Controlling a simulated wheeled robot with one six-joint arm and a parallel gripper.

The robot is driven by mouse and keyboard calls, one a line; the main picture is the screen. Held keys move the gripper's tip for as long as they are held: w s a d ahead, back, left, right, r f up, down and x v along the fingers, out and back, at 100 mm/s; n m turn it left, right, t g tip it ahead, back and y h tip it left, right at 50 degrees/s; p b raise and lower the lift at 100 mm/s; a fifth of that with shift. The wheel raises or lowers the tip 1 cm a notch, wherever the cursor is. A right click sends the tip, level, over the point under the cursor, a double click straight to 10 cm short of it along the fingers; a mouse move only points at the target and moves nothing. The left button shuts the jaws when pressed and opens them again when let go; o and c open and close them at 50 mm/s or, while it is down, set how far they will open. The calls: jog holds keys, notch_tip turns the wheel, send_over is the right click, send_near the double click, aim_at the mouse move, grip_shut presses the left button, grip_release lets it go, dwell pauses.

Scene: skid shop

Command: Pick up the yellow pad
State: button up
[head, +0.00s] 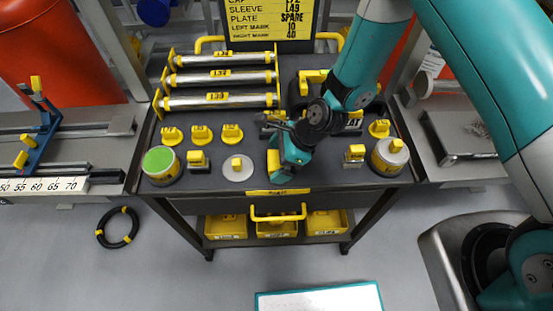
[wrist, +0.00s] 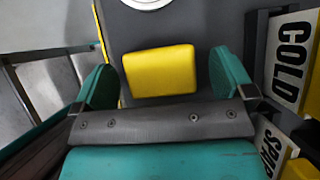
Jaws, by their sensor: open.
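The yellow pad (wrist: 160,70) is a plain rounded block on the dark cart top. In the wrist view it sits between the two teal fingers of my gripper (wrist: 162,76), with a gap on each side, wider on the right. My gripper is open and holds nothing. In the head view my gripper (head: 287,158) points down over the middle of the cart top, and a yellow edge of the pad (head: 273,161) shows at its left side. The rest of the pad is hidden there.
A round plate with a yellow knob (head: 237,168) lies to the left of my gripper. Several rods (head: 220,78) lie at the back left. A green-topped can (head: 161,165) stands front left.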

aim_at(277, 159)
jog(key=shift+a+f, duration=0.25)
jog(key=shift+f, duration=0.15)
jog(key=shift+c, duration=0.5)
jog(key=c, duration=0.9)
notch_tip(277, 159, up, 20)
jog(key=b, duration=0.1)
